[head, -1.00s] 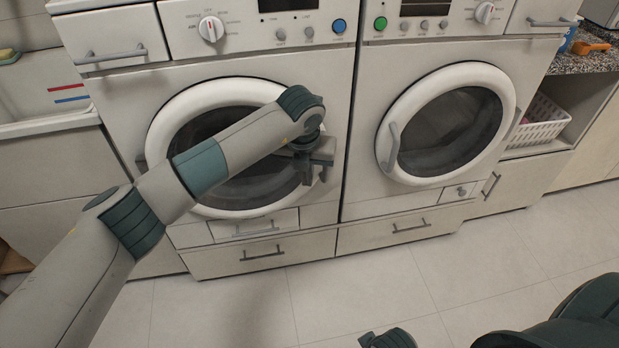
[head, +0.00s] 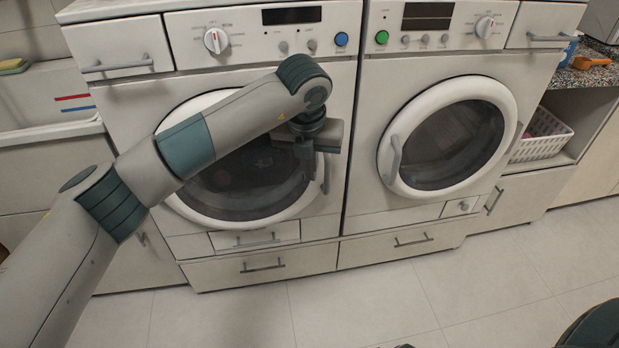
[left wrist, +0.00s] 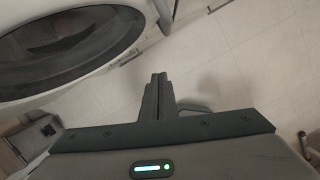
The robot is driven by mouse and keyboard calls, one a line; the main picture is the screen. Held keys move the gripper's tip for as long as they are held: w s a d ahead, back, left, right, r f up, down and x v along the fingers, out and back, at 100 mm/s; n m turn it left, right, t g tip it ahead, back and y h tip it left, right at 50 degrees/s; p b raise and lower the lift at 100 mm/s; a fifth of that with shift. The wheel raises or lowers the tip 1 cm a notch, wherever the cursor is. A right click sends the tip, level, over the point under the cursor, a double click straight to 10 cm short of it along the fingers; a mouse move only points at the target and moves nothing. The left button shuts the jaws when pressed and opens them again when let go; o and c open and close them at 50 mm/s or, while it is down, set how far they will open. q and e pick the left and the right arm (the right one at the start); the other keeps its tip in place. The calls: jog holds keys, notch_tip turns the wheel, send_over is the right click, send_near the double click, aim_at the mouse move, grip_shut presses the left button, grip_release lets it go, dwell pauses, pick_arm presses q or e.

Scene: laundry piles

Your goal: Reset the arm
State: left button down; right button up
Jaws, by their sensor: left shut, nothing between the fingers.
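My left arm (head: 187,147) comes in from the left, bent at the elbow, and crosses in front of the left washing machine. My left gripper (head: 308,172) hangs from its end, pointing down in front of the right side of the round door (head: 238,180). The left wrist view shows its two fingers (left wrist: 158,82) shut together with nothing between them, over the tiled floor. The lower left round door stays partly hidden behind the arm in the head view. My right gripper is not visible; only dark parts of my body show at the lower right.
The right machine's round door (head: 447,137) is shut. A sink (head: 45,133) stands at the far left. A white basket (head: 541,140) sits on an open shelf at the right. Drawers run below the machines. The tiled floor (head: 390,292) in front is clear.

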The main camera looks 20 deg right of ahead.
pick_arm(q)
jog(key=shift+s+r, duration=0.1)
jog(key=shift+r, duration=0.2)
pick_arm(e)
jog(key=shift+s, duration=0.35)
